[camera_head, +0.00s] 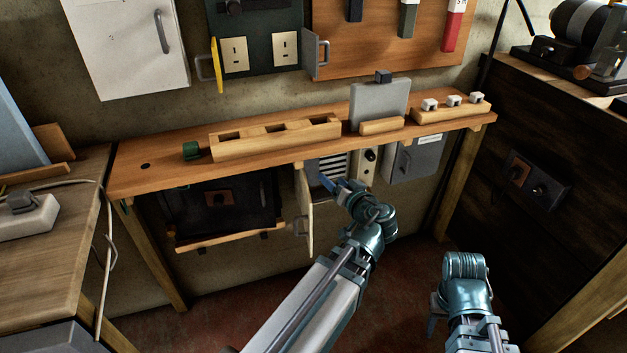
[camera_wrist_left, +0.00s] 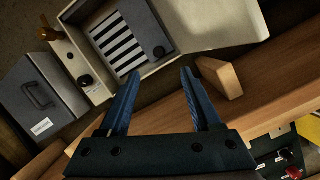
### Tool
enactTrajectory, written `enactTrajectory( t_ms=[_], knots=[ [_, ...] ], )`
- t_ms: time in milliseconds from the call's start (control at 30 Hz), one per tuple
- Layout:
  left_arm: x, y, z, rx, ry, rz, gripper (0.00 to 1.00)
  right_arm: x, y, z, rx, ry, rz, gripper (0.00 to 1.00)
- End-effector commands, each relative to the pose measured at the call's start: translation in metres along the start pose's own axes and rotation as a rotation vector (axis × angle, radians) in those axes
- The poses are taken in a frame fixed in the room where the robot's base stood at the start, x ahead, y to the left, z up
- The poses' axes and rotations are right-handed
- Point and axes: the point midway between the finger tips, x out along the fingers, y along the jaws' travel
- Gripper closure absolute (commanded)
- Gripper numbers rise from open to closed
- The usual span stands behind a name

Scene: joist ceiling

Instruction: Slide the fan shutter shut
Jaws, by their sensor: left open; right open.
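The fan's louvred vent (camera_head: 333,166) is in a cream housing under the wall bench. In the left wrist view, its black-and-white slats (camera_wrist_left: 117,43) show uncovered beside a grey shutter plate (camera_wrist_left: 148,22) with a dark round knob (camera_wrist_left: 158,51). My left gripper (camera_head: 335,182) is in front of the housing, below the bench edge. In the left wrist view its fingers (camera_wrist_left: 160,73) are apart and empty, with the knob beyond the gap; contact is not visible. My right gripper (camera_head: 434,312) hangs lower right, away from the fan, its fingers partly hidden.
A cream door (camera_head: 305,207) stands open left of the vent; it also shows in the left wrist view (camera_wrist_left: 218,20). A grey handled box (camera_head: 418,157) is to the right. The bench (camera_head: 160,180) overhangs the fan. A dark open compartment (camera_head: 250,205) lies left.

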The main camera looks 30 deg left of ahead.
Motion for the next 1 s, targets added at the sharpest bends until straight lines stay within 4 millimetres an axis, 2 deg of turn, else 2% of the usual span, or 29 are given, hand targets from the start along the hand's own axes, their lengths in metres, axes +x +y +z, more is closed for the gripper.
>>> enactTrajectory(
  t_ms=[33,200,300,433,733,867,1000],
  knots=[
    [0.013,0.009,0.019,-0.015,0.044,-0.014,0.35,0.033,-0.003,-0.002,0.000,0.000,0.000,0.50],
    [0.031,0.013,0.024,-0.053,0.172,-0.040,0.35,0.071,-0.007,-0.004,-0.001,0.001,0.001,0.50],
    [0.036,0.013,0.025,-0.064,0.220,-0.045,0.35,0.083,-0.008,-0.005,-0.001,0.001,0.001,0.50],
    [0.039,0.014,0.023,-0.071,0.254,-0.047,0.35,0.090,-0.009,-0.005,-0.002,0.001,0.001,0.50],
    [0.046,0.013,0.018,-0.072,0.262,-0.047,0.35,0.089,-0.009,-0.005,-0.002,0.001,0.001,0.50],
    [0.065,0.013,0.013,-0.073,0.261,-0.049,0.35,0.089,-0.009,-0.005,-0.001,0.001,0.001,0.50],
    [0.094,0.011,0.005,-0.073,0.260,-0.050,0.35,0.089,-0.009,-0.005,-0.001,0.001,0.001,0.50]
  ],
)
